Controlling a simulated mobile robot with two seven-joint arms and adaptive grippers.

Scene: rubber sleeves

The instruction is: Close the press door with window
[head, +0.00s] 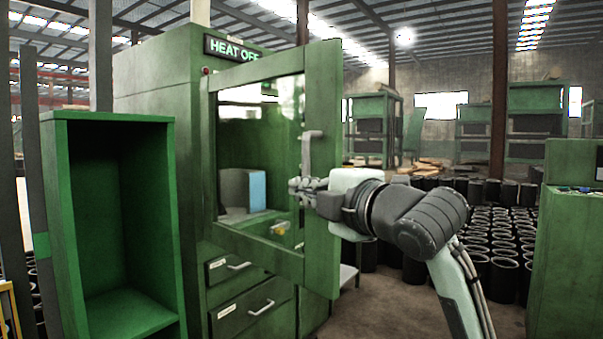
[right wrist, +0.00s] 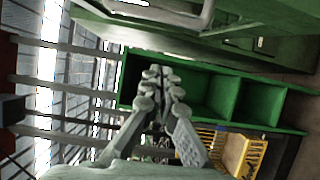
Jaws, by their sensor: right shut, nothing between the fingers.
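The green press door (head: 322,240) has a large window and a grey vertical handle (head: 308,150) near its right edge. It stands ajar, its right edge swung out from the green press (head: 160,75). My right gripper (head: 296,188) is shut and empty. It is in front of the door's right part, just below the handle; I cannot tell whether it touches. In the right wrist view the closed fingers (right wrist: 160,78) point up the picture, and the handle (right wrist: 185,14) shows above them. My left gripper is not in view.
An open green cabinet (head: 62,230) stands at the left. Drawers (head: 255,305) sit below the door. A green machine (head: 565,250) stands at the right, and many black sleeves (head: 495,235) cover the floor behind my right arm. A yellow rack (right wrist: 247,155) shows in the wrist view.

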